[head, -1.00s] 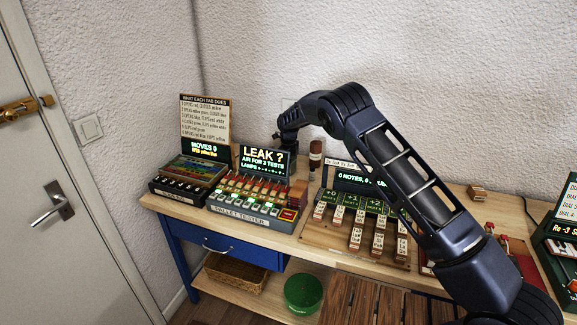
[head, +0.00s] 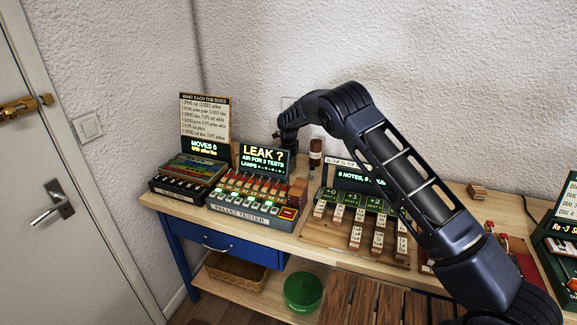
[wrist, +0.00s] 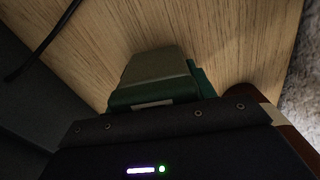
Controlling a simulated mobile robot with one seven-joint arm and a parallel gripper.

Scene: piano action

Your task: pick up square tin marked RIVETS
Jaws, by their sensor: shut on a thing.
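In the wrist view a green, box-shaped tin (wrist: 197,80) with a grey-green face and a small pale label strip shows just beyond the dark housing of my gripper. No RIVETS marking can be read on it. My gripper (head: 285,143) is behind the lit LEAK? display in the head view, at the back of the bench. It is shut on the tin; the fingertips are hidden. The tin cannot be made out in the head view. Whether it touches the bench is unclear.
The pallet tester (head: 252,208) stands in front of my gripper, with the MOVES unit (head: 190,172) to its left. A brown bottle (head: 315,158) stands close to the right. The textured wall is just behind. A key-block board (head: 330,238) lies further right.

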